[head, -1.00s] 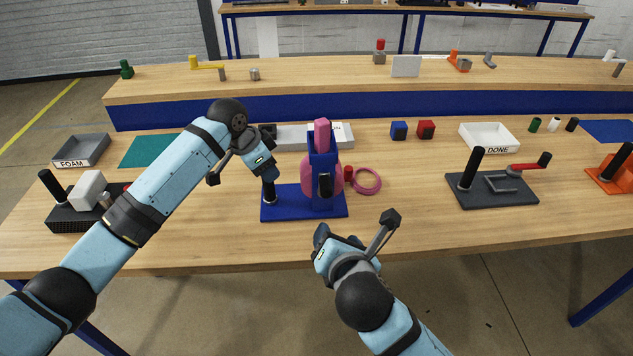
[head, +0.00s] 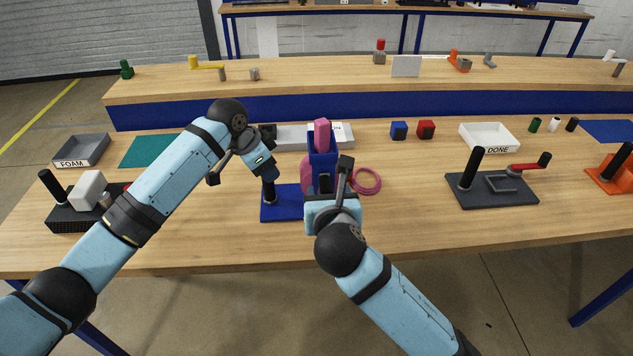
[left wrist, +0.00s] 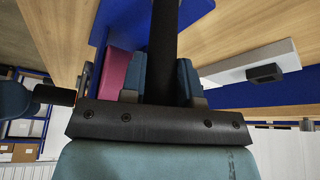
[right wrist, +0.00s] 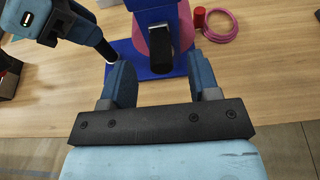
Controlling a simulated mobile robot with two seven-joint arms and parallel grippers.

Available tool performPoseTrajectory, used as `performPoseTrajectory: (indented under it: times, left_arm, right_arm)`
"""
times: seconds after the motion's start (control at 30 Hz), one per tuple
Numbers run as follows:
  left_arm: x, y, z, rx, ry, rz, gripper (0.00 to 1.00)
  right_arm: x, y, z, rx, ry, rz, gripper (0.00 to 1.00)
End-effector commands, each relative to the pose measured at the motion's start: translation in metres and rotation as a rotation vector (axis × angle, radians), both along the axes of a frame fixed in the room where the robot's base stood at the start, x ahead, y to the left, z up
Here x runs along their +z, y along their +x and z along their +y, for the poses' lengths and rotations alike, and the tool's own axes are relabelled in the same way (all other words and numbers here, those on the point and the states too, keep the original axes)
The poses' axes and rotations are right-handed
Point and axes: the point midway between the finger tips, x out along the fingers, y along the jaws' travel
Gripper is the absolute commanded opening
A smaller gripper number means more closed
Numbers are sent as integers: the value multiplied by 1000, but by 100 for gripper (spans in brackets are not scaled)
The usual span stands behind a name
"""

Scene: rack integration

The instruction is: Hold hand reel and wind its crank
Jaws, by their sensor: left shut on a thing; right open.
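The hand reel has a blue base (head: 283,205), a blue upright frame (head: 322,145) and a pink spool, partly hidden by my right arm in the head view. A black post handle (head: 269,191) stands at the base's left end. My left gripper (head: 267,174) is shut on this post, which also shows between its fingers in the left wrist view (left wrist: 163,45). My right gripper (right wrist: 161,85) is open in front of the reel. The black crank knob (right wrist: 160,55) lies just ahead of and between its fingers, apart from them. The pink spool (right wrist: 186,30) shows behind the knob.
A pink hose coil (head: 367,181) lies right of the reel. A dark crank fixture (head: 520,192) and an orange one (head: 610,185) stand further right. A white DONE tray (head: 488,137) is behind. The table's front middle right is clear.

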Motion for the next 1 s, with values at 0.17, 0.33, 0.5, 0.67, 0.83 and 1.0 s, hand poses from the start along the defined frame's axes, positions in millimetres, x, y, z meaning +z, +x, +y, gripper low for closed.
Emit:
performPoseTrajectory:
  times: [0.17, 0.33, 0.5, 0.67, 0.83, 1.0]
  left_arm:
    - [-3, -1, 0, -1, 3, 5, 12]
    - [-3, -1, 0, -1, 3, 5, 12]
    - [-3, -1, 0, -1, 3, 5, 12]
    - [-3, -1, 0, -1, 3, 5, 12]
    - [-3, -1, 0, -1, 3, 5, 12]
    - [-3, -1, 0, -1, 3, 5, 12]
  right_arm:
    - [-8, 23, 0, -1, 0, 1, 56]
    - [-12, 37, 0, 0, 1, 0, 56]
    - [-14, 42, 0, 0, 1, 0, 56]
    - [-14, 43, 0, 0, 1, 0, 56]
    - [-14, 43, 0, 0, 1, 0, 37]
    - [-14, 43, 0, 0, 1, 0, 5]
